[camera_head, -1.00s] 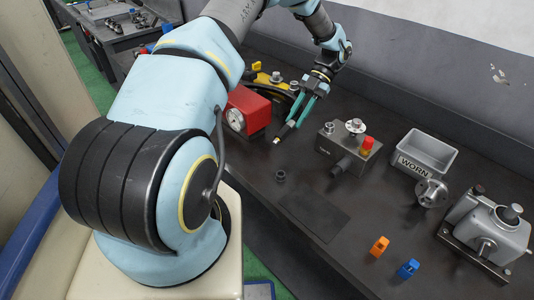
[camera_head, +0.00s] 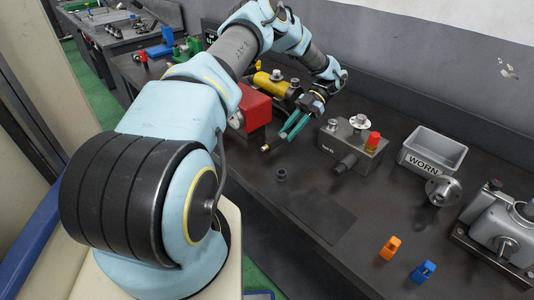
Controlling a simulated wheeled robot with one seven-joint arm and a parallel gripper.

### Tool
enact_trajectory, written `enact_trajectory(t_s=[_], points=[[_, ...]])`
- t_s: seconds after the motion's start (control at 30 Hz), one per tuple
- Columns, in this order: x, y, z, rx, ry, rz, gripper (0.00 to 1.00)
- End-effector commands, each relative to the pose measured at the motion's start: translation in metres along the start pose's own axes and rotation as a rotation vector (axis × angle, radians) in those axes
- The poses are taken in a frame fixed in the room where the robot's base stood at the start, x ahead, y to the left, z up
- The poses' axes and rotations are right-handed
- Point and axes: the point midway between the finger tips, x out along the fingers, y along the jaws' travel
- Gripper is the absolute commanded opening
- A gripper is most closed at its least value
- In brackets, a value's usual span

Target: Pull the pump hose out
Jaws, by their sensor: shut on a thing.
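My gripper (camera_head: 290,130), with teal fingers, is shut on the black pump hose (camera_head: 273,144) near its end. The hose end is held above the bench, and its small brass-coloured tip shows free of any socket, pointing left and toward the bench front. The red pump box (camera_head: 256,112) stands just left of the gripper, its gauge partly hidden by my arm. A grey valve block (camera_head: 352,142) with a red knob and a dark front port stands right of the gripper, apart from it. The rest of the hose is mostly hidden behind the gripper.
A yellow cylinder (camera_head: 268,82) lies behind the pump box. A small dark ring (camera_head: 281,175) sits in front of the hose. A grey "WORN" tray (camera_head: 433,152), a flange, a grey machine, and orange and blue clips (camera_head: 424,271) are to the right. The front middle is clear.

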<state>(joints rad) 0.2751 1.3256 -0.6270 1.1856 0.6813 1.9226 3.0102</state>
Motion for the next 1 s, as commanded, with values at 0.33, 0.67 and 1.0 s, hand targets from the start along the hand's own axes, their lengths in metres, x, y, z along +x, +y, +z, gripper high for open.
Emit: enact_trajectory(t_s=[0.33,0.67,1.0], points=[[0.001,0.0,0.002,0.0,0.0,0.0,0.0],[0.006,0.0,0.011,0.0,0.0,0.0,0.0],[0.01,0.0,0.018,0.0,0.0,0.0,0.0]])
